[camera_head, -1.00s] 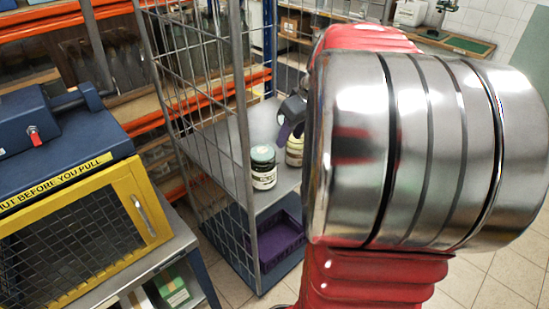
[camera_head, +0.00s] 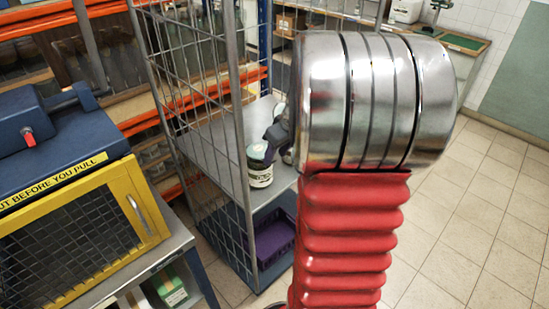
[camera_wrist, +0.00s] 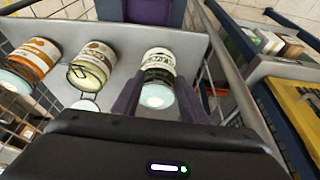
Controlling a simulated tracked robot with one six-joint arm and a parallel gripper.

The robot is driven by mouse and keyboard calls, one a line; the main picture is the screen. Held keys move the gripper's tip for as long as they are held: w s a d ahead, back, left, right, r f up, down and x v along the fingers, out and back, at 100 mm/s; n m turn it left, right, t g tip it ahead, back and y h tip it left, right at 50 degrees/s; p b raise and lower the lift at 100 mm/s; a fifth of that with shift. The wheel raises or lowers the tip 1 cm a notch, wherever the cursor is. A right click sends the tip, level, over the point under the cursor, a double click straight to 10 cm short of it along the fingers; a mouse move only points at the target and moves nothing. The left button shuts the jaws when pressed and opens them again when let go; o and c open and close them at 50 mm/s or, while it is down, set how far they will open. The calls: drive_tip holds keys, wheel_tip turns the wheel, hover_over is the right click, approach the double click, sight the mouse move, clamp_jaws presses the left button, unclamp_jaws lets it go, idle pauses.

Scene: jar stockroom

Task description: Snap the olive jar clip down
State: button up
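On a grey shelf (camera_wrist: 117,60) stand three jars whose labels I cannot read, so I cannot tell which is the olive jar. The right jar (camera_wrist: 158,72) has a dark-and-white label and a pale lid; it also shows in the head view (camera_head: 260,172). The middle jar (camera_wrist: 92,66) has a yellowish body and a wire clip, with a pale disc (camera_wrist: 84,105) beside it. The left jar (camera_wrist: 32,62) has an orange band. My gripper (camera_wrist: 158,108) is open, its purple fingers on either side of the right jar's lid; contact is unclear. In the head view my gripper (camera_head: 277,136) is partly hidden.
A wire cage panel (camera_head: 195,100) stands left of the jars. A purple crate (camera_head: 272,243) sits on the level below. A yellow-framed cabinet (camera_head: 128,185) stands at the left. Tiled floor (camera_head: 460,215) is open at the right.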

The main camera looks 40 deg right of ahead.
drive_tip(key=shift+x, duration=1.5)
clamp_jaws()
drive_tip(key=shift+d, duration=0.1)
